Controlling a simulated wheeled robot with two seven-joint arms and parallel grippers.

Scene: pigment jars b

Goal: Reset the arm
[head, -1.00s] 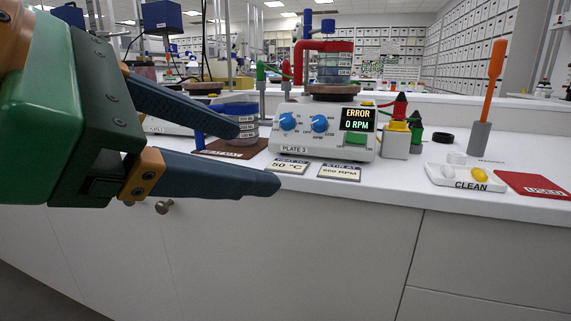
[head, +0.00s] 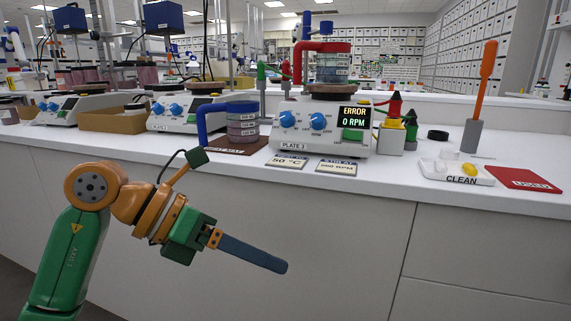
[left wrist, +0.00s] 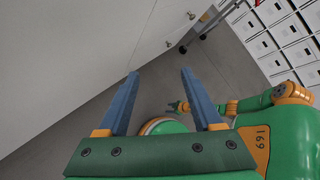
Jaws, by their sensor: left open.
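My left arm comes in from the lower left of the head view, below the bench edge. Its gripper (head: 284,267) points right and slightly down in front of the white cabinet fronts. In the head view its fingers overlap and look like one. In the left wrist view the two blue fingers (left wrist: 160,74) stand apart with nothing between them.
The white bench (head: 400,185) carries the hotplate PLATE 3 (head: 320,128), showing ERROR 0 RPM. A CLEAN tray (head: 440,178), a red USED mat (head: 524,180) and an orange-handled tool (head: 487,65) stand at right. A blue-handled jar stack (head: 242,122) stands left of the plate.

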